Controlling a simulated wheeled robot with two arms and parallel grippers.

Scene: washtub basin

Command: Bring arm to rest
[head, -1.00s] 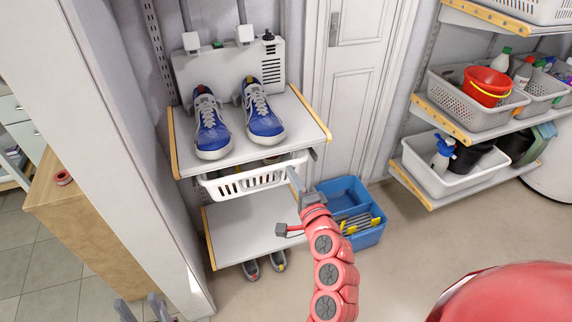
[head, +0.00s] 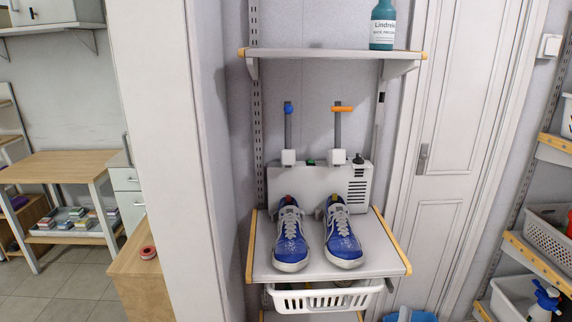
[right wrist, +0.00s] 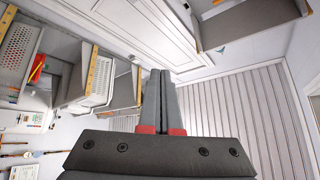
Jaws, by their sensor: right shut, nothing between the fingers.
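My right gripper (right wrist: 160,72) shows in the right wrist view with its two grey fingers together and nothing between them. It points into open space, clear of the shelves and walls around it. In the head view only a small grey tip of it (head: 404,313) shows at the bottom edge, in front of a blue bin (head: 425,316). My left gripper is out of view.
Blue shoes (head: 343,240) stand on a shelf (head: 262,262) before a white device (head: 325,187). A white basket (head: 322,299) hangs below. A bottle (head: 383,27) stands on the upper shelf (head: 330,55). Shelves with bins stand at right.

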